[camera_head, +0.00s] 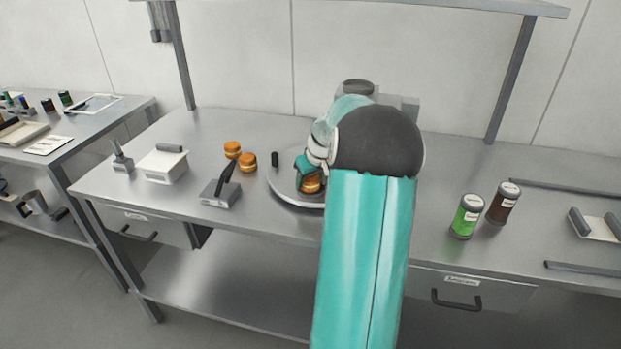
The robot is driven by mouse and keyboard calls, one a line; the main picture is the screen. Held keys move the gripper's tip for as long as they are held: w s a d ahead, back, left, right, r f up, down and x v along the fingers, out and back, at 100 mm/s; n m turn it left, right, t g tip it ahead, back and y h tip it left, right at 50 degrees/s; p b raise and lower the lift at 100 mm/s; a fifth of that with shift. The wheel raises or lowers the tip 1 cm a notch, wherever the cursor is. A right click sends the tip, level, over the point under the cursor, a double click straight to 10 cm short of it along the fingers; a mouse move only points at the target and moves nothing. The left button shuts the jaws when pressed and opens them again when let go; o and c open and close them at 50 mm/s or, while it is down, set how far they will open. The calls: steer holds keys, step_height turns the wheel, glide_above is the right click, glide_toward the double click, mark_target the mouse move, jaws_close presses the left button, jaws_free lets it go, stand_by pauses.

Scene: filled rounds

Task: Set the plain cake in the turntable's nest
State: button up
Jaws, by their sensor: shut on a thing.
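My gripper (305,172) is at the grey turntable (286,190) and is shut on a small round orange-brown cake (311,184). The cake is at the turntable's surface or just above it; I cannot tell whether it touches. My arm hides the right part of the turntable, and the nest is not visible. Two similar orange-brown cakes, one behind (232,149) and one in front (247,161), stand on the bench to the left of the turntable.
A white box (163,166) is farther left. A green jar (466,216) and a brown jar (503,203) stand at the right. An overhead shelf (450,6) spans the back on posts.

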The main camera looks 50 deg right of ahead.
steer(key=shift+f, duration=0.3)
